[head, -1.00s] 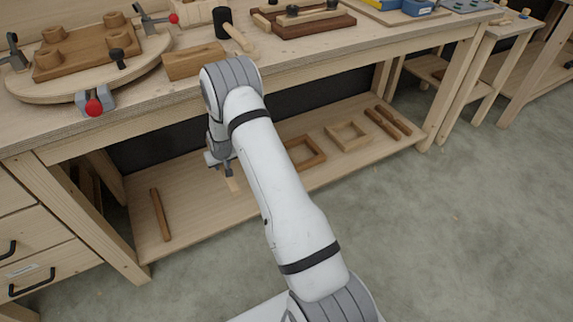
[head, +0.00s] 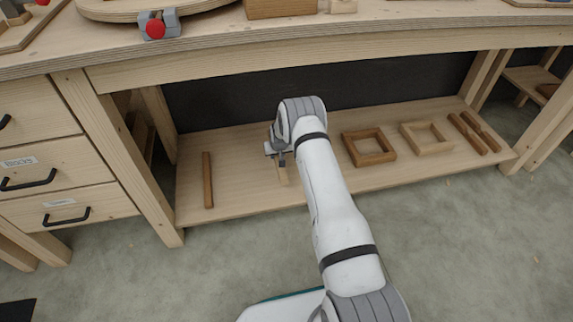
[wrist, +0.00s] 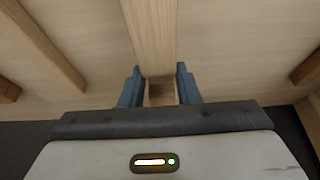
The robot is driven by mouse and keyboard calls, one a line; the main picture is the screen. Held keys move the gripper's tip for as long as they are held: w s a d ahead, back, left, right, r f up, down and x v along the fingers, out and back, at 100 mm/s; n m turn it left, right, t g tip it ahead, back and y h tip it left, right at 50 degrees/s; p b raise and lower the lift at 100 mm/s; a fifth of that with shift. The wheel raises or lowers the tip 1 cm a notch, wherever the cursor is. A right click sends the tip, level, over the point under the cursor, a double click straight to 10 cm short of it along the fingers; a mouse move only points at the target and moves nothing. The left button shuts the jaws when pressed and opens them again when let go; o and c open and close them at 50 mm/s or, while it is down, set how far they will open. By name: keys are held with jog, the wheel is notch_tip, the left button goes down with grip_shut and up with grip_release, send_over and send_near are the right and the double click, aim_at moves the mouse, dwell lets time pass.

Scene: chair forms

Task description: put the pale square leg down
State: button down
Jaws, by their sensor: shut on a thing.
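The pale square leg (head: 282,174) is in my gripper (head: 279,160), over the lower shelf (head: 240,190) of the workbench. In the wrist view the leg (wrist: 150,35) runs away from between the blue fingertips of my gripper (wrist: 160,86), which are shut on its sides. The leg's near end shows between the fingers. It is close above the shelf or on it; I cannot tell whether it touches. My arm hides part of the shelf to the right of the gripper.
A brown leg (head: 207,180) lies on the shelf to the left. A dark square frame (head: 352,154), a paler frame (head: 405,138) and two brown legs (head: 466,134) lie to the right. The bench top (head: 220,42) overhangs the shelf. Bare shelf lies between the brown leg and my gripper.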

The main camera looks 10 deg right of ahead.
notch_tip(320, 180, down, 6)
jog(key=shift+d+f+b, duration=0.1)
jog(key=shift+f+b, duration=0.15)
jog(key=shift+b, duration=0.8)
jog(key=shift+f, duration=0.2)
jog(key=c, duration=1.1)
grip_release()
jog(key=shift+r, duration=0.2)
jog(key=p+v, duration=0.4)
jog(key=v, duration=0.8)
jog(key=shift+p, duration=0.4)
